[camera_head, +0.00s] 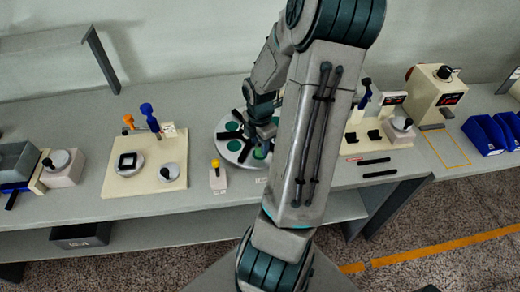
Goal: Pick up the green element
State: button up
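Several round green elements lie on a round white plate (219,136) in the middle of the bench. Two green elements (234,146) show on the plate's left half, and another green element (259,153) is at its front, just below my gripper. My gripper (261,142) points down over the right part of the plate. The picture is too small to tell whether its fingers are apart or touch anything. My arm hides the plate's right edge.
A beige board (145,180) with a blue and an orange handle stands left of the plate. A small block with a yellow knob (216,168) is at the plate's front left. A beige device (432,95) and blue bins (485,134) stand at the right. Bare bench (95,115) shows at back left.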

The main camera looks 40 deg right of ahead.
jog(key=shift+f, duration=0.8)
jog(key=c, duration=0.7)
jog(key=shift+r, duration=0.1)
